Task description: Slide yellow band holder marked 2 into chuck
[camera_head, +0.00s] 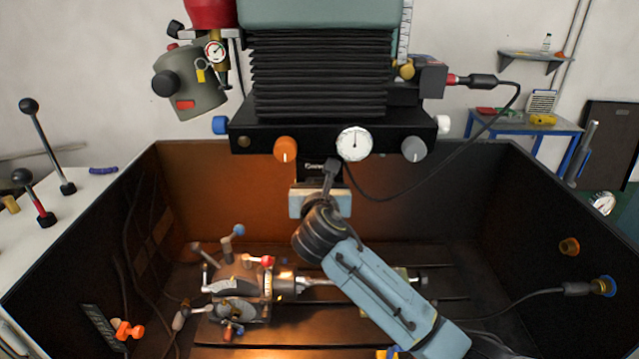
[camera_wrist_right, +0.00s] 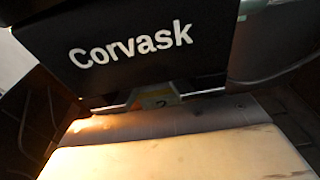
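The indexing chuck assembly (camera_head: 240,287) sits on the machine bed at lower left in the head view, with small levers and a red-tipped handle. A bar runs from it to the right, partly hidden by my right arm. My right arm reaches up from the lower right to the machine head. Its end, a pale block (camera_head: 318,204), is just below a black lettered block. I cannot make out its fingertips. In the right wrist view the black "Corvask" block (camera_wrist_right: 130,50) is close, above a blank tan surface. My left gripper is not in view.
The machine head (camera_head: 340,130) with knobs and a dial hangs over the bed. Dark enclosure walls (camera_head: 520,190) stand around it. An orange-ended cable (camera_head: 130,330) lies at lower left. A blue table (camera_head: 510,127) is at the far right.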

